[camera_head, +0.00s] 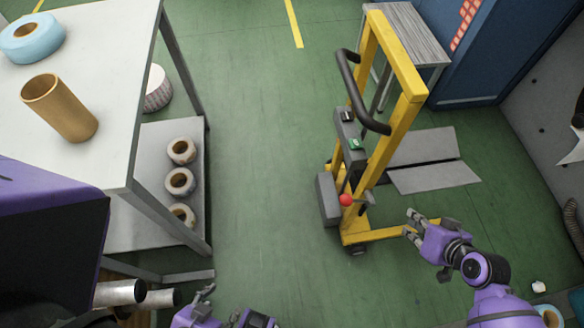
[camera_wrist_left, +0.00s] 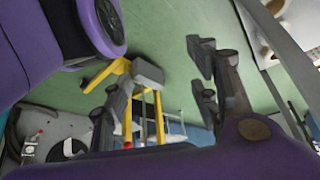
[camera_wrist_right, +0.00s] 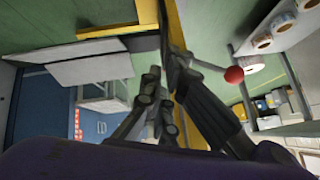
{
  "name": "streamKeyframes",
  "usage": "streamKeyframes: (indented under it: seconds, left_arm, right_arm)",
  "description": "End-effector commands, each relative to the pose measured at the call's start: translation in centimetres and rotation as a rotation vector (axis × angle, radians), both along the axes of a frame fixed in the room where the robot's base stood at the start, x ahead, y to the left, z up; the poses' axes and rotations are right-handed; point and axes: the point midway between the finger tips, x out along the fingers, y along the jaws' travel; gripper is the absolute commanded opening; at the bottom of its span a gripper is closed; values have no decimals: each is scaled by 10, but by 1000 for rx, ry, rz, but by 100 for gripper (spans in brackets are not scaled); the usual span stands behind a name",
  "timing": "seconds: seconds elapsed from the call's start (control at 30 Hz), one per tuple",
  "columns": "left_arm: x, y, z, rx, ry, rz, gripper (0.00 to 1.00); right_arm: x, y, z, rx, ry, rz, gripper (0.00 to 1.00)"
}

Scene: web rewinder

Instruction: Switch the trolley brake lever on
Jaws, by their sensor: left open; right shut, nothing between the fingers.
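The yellow trolley (camera_head: 406,108) stands on the green floor right of the middle in the head view, with a black curved handle and a dark control box. A lever with a red ball knob (camera_head: 346,200) sits low on its near side; the knob also shows in the right wrist view (camera_wrist_right: 234,75). My right gripper (camera_head: 411,224) is shut and empty, to the right of and nearer than the knob, apart from it in the head view. My left gripper (camera_head: 222,300) is open and empty at the bottom edge. The trolley also shows in the left wrist view (camera_wrist_left: 158,116).
A white table (camera_head: 95,150) at left holds a cardboard tube (camera_head: 60,108) and a blue roll (camera_head: 32,38). Several rolls lie on its lower shelf (camera_head: 150,225). Grey plates (camera_head: 432,178) lie behind the trolley. Open green floor lies between table and trolley.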

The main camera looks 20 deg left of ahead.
Motion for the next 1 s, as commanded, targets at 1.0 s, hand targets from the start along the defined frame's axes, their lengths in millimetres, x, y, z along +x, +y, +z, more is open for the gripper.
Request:
streamKeyframes:
  seconds: [1.0]
  left_arm:
    - [32,8,-15,29,-64,-18,55]
  right_arm:
    - [9,34,71,494,403,287,0]
